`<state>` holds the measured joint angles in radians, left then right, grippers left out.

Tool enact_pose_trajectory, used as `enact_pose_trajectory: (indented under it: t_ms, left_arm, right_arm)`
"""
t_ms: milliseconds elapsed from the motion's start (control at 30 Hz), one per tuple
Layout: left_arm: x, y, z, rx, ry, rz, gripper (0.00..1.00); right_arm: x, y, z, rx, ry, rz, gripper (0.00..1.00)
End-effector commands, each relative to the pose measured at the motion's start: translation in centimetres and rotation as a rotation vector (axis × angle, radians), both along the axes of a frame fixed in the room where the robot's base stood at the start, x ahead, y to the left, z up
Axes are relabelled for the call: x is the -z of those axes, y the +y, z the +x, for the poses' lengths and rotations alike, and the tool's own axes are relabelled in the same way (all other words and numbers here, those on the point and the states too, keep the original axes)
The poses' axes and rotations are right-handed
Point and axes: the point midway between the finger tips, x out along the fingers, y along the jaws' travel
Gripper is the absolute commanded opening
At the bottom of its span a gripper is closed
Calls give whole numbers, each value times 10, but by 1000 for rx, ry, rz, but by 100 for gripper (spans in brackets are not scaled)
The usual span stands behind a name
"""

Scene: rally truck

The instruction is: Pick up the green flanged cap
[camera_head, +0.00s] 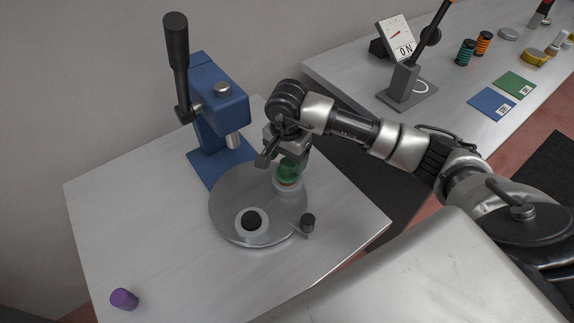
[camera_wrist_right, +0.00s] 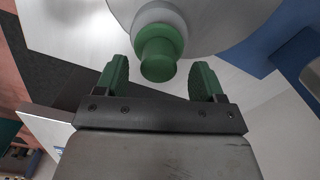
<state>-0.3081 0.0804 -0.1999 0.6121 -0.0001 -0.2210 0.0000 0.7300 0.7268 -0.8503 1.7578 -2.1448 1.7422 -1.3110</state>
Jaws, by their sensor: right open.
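The green flanged cap (camera_head: 287,172) sits in a pale ring holder at the upper right of the round grey plate (camera_head: 230,205). My right gripper (camera_head: 275,157) is above and beside the cap in the head view and hides part of it. In the right wrist view the cap (camera_wrist_right: 158,55) stands ahead of the open green-padded fingers of the right gripper (camera_wrist_right: 160,85), between them sideways, with a gap on each side. The gripper holds nothing. My left gripper is not in view.
A blue lever press (camera_head: 218,105) stands behind the plate. A small black knob (camera_head: 308,221) is at the plate's right edge. A purple cylinder (camera_head: 124,299) lies at the table's front left.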

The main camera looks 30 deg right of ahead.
Motion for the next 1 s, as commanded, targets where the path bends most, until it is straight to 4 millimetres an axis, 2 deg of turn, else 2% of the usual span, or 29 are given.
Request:
enact_pose_trajectory:
  t_ms: [33, 200, 467, 833, 867, 1000]
  left_arm:
    - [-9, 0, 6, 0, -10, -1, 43]
    - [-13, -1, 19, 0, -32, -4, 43]
    - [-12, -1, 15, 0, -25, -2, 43]
    - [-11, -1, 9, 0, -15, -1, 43]
    - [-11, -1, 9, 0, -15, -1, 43]
    - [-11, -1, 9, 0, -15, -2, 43]
  right_arm:
    - [5, 0, -2, 1, 7, 1, 69]
    - [27, -1, -1, 0, 3, 1, 69]
    - [31, -1, 0, -1, 0, 0, 69]
    - [30, -1, -1, 0, 0, 1, 14]
    - [30, -1, 0, 0, 0, 1, 11]
    - [30, -1, 0, 0, -1, 0, 11]
